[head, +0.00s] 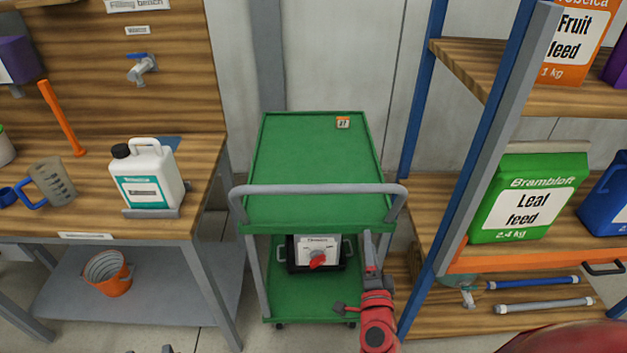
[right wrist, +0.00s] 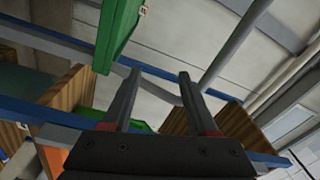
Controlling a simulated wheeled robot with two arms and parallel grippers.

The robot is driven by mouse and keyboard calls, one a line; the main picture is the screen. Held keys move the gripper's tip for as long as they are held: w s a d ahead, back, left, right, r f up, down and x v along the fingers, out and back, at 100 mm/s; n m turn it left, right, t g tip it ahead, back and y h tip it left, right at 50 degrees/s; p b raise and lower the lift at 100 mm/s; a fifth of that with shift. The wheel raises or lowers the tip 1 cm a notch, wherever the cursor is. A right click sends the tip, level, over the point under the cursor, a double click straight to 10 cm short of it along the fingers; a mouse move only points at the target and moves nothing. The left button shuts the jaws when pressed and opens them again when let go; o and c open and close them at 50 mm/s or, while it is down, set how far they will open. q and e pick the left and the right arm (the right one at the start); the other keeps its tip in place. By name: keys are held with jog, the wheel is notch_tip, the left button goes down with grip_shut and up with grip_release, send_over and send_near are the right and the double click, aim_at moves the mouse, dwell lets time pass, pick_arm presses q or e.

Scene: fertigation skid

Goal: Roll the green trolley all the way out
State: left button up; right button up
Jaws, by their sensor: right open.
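The green trolley (head: 310,160) stands between the bench and the shelf rack, its back end near the wall. Its grey handle bar (head: 320,188) crosses the front above the top tray. My right gripper (head: 369,240) is open at the trolley's front right, just below the right part of the handle. In the right wrist view the open fingers (right wrist: 157,75) point up, with the grey handle bar (right wrist: 150,72) showing beyond or between them; I cannot tell which. The trolley's green side (right wrist: 118,35) is at upper left. Only dark tips of my left gripper (head: 152,350) show at the bottom edge.
A white and black unit with a red knob (head: 317,256) sits on the trolley's lower shelf. The bench (head: 200,200) with a white canister (head: 147,178) is on the left. The rack's blue post (head: 440,240) stands close on the right. Grey floor shows in front.

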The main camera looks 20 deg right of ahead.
jog(key=s+a+r+n+t+y, duration=0.2)
jog(key=a+r+y, duration=0.5)
jog(key=r+y, duration=0.1)
jog(key=p+x, duration=0.1)
jog(key=x, duration=1.6)
jog(key=shift+w+a+r, duration=0.15)
jog(key=shift+a+r, duration=0.1)
jog(key=shift+a, duration=0.05)
grip_shut()
dwell(0.3)
